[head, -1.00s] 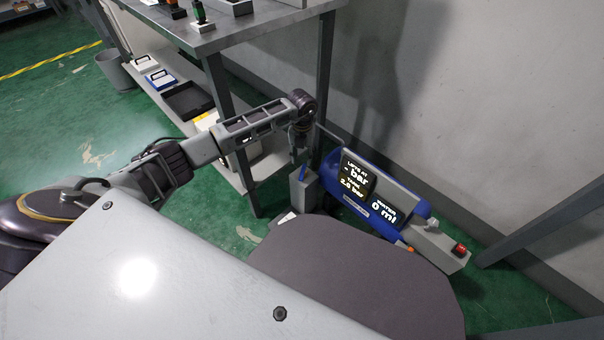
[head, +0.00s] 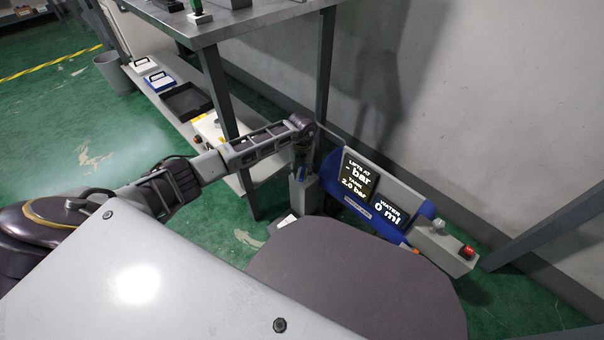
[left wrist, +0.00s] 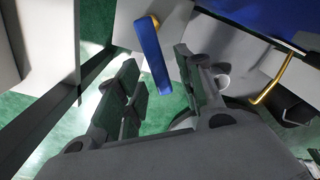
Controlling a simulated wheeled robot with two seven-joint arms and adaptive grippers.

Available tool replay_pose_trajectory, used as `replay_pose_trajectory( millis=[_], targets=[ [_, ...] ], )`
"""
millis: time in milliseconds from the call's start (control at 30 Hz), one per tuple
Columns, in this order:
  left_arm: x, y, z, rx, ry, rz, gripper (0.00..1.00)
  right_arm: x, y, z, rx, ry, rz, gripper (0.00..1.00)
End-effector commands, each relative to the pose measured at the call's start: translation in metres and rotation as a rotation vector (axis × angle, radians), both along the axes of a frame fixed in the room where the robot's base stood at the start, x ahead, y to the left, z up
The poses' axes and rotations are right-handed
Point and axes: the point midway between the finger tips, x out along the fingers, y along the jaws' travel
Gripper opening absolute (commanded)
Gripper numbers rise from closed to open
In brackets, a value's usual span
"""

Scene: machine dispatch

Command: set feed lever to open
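The feed lever is a blue handle (left wrist: 152,55) on a brass-coloured stem, beside a grey box. In the head view the grey box (head: 304,195) stands at the left end of the blue machine (head: 382,207), and the lever is mostly hidden by my gripper. My left gripper (head: 302,168) points down over this box. In the left wrist view my left gripper (left wrist: 157,88) is open, with the lever's lower end between its two spread fingers. I see no clear contact. My right gripper is in neither view.
The machine's displays (head: 358,178) read "- bar", "2.0 bar" and "0 ml". A red switch (head: 467,252) sits at its right end. A grey table (head: 235,24) with a lower shelf stands behind my left arm. A wall lies behind the machine.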

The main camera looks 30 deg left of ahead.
Motion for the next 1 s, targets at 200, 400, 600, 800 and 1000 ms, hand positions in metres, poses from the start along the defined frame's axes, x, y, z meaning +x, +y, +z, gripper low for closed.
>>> replay_pose_trajectory(
  millis=[200, 400, 600, 800, 1000],
  targets=[
    [0.0002, 0.0001, -0.0024, 0.0, 0.0, 0.0, 0.38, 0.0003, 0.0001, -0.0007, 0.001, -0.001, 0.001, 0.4],
    [0.0, 0.0002, -0.0022, 0.0, 0.0, 0.0, 0.32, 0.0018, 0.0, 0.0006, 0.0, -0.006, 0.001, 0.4],
    [-0.0001, 0.0002, -0.0022, 0.0, 0.0, 0.0, 0.07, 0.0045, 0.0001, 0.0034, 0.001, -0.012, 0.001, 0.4],
    [0.0, 0.0003, -0.0022, 0.0, 0.0, 0.0, 0.0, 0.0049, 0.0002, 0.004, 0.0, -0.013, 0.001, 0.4],
    [0.0, 0.0003, -0.0021, 0.0, 0.0, 0.002, 0.0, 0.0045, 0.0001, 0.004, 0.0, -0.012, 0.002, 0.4]
  ],
)
